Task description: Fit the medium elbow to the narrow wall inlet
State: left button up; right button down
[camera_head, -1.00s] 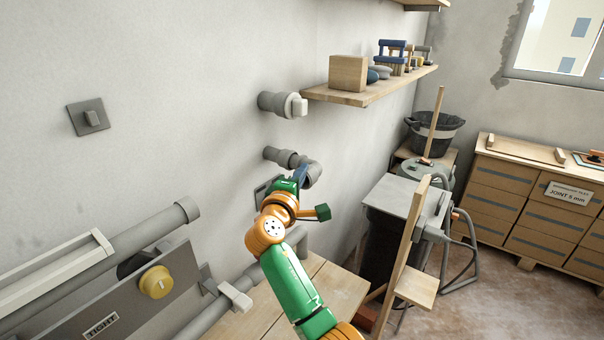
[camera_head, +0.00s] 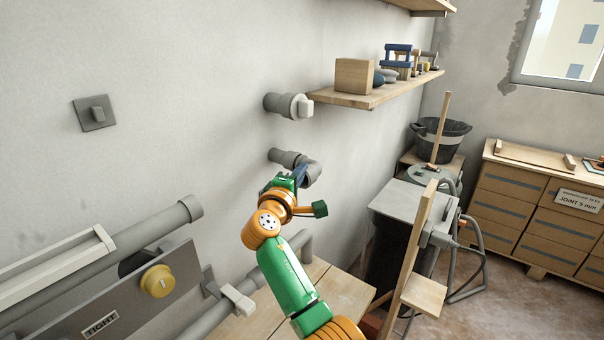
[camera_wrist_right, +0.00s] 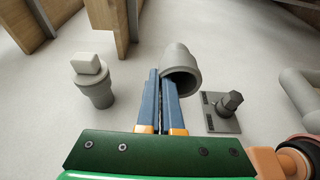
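The narrow wall inlet (camera_head: 277,156) is a grey stub on the left wall in the head view. A grey elbow (camera_head: 313,171) sits at its outer end, in line with it, and bends downward. How deeply they are seated cannot be told. In the right wrist view the elbow's open round end (camera_wrist_right: 182,66) faces me. My right gripper (camera_head: 302,172) is at the elbow; its blue fingers (camera_wrist_right: 162,82) are close together with only a thin gap and nothing visible between them. The right finger overlaps the elbow's rim in view; contact is unclear. My left gripper is not in view.
Above is a wider wall pipe (camera_head: 285,104) with a white square plug. A shelf (camera_head: 372,91) holds a wooden block and tools. A wooden bench (camera_head: 333,291) lies below. A grey panel with a yellow knob (camera_head: 157,281) and pipes fill the lower left. An upright plank (camera_head: 417,240) stands at right.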

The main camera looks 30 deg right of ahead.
jog(key=c, duration=1)
grip_release()
jog(key=shift+w, duration=0.1)
jog(key=shift+a, duration=0.1)
jog(key=b+v, duration=0.2)
jog(key=v, duration=0.5)
jog(key=shift+f, duration=0.1)
